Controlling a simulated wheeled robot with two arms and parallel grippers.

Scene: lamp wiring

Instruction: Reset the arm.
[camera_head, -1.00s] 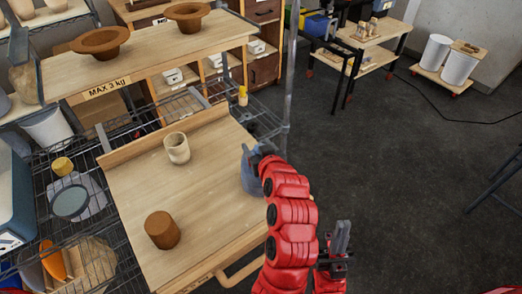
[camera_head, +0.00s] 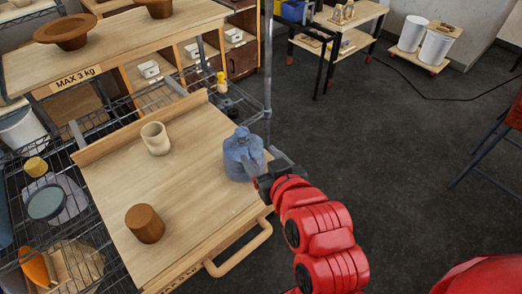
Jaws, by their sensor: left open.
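My left gripper (camera_head: 271,165) is open, at the right side of the blue-grey jug (camera_head: 240,155). Whether its fingers touch the jug I cannot tell. My red left arm runs from it down to the bottom edge of the view. The jug stands upright near the right edge of the wooden board (camera_head: 185,195). A red part of my own body shows at the bottom right, but my right gripper is out of view.
A cream cup (camera_head: 155,138) and a brown cylinder (camera_head: 145,224) stand on the same board. The board has a handle (camera_head: 240,250) at its front. A wooden shelf with brown bowls (camera_head: 66,31) is behind. Dark open floor (camera_head: 400,150) lies to the right.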

